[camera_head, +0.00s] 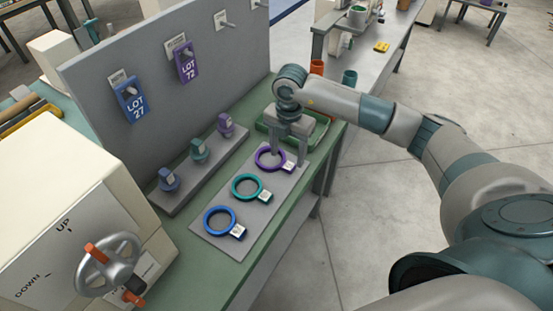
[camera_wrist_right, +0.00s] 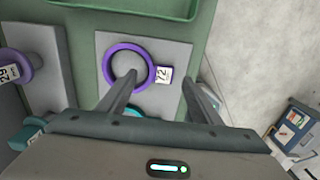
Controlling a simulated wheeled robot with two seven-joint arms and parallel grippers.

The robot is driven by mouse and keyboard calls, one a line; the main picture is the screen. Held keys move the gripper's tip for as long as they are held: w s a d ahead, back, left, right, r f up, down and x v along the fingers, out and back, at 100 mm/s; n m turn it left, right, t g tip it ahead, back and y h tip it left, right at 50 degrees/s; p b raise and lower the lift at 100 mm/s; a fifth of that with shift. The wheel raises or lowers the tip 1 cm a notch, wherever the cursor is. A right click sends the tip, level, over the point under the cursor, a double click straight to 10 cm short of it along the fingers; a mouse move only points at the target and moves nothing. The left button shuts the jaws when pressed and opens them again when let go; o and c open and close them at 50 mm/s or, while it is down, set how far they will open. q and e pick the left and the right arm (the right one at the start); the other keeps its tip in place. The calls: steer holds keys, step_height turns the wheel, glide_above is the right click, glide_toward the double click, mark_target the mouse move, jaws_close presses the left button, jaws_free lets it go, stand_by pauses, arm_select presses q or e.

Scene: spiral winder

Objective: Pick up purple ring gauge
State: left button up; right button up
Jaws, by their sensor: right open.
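The purple ring gauge (camera_head: 269,160) lies flat at the far end of a grey plate (camera_head: 206,240) on the green bench. Its white tag reads 72 in the right wrist view, where the ring (camera_wrist_right: 108,66) sits ahead of the jaws. My right gripper (camera_head: 288,160) is open above the purple ring, fingers pointing down. In the wrist view one finger of the right gripper (camera_wrist_right: 160,85) overlaps the ring and the other is beyond its tag. I cannot tell whether either finger touches it. My left gripper is not in view.
A teal ring gauge (camera_head: 246,187) and a blue ring gauge (camera_head: 219,221) lie nearer on the plate. A stand with several small plugs (camera_head: 197,150) runs alongside. A green tray (camera_head: 318,133) is behind the gripper. A grey panel (camera_head: 150,90) with lot tags stands left.

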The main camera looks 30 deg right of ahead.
mark_target(287, 165)
steer(key=shift+s+f+p, duration=0.1)
steer(key=shift+f+p, duration=0.45)
steer(key=shift+f, duration=1.1)
steer(key=c, duration=1.3)
